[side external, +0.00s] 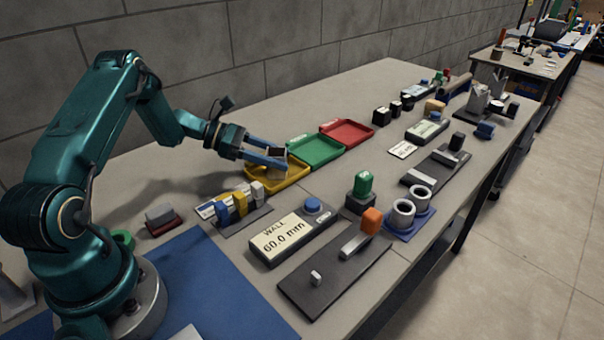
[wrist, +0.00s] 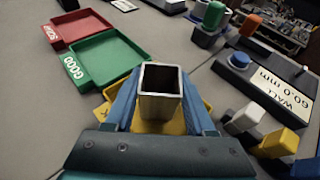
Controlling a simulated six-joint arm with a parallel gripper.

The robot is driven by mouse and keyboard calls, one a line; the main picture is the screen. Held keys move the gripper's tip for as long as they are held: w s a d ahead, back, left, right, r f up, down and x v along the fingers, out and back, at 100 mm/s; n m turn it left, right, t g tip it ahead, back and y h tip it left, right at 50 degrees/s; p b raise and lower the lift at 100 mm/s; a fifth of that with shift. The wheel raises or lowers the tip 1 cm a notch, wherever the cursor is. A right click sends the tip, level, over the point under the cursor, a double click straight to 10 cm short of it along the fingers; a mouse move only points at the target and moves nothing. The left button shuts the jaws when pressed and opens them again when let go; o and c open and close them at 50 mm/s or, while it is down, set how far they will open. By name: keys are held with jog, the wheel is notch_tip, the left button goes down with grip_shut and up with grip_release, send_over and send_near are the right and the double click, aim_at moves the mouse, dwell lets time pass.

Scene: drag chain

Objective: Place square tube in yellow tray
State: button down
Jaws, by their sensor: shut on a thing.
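The square tube (wrist: 160,92) is a short, hollow metal piece with its open end facing the wrist camera. My gripper (wrist: 160,105) has its two blue fingers shut on the tube, one on each side. In the side view my gripper (side external: 270,158) is over the yellow tray (side external: 290,178), and the tube (side external: 276,151) shows small and dark-ended at the fingertips. The yellow tray also shows in the wrist view (wrist: 122,93), below and mostly hidden by the tube and fingers. I cannot tell whether the tube touches the tray floor.
A green tray (side external: 315,150) and a red tray (side external: 347,132) stand in a row beyond the yellow one. A blue mat (side external: 215,290) lies by my base.

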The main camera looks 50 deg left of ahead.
jog(key=shift+c, duration=1.2)
grip_release()
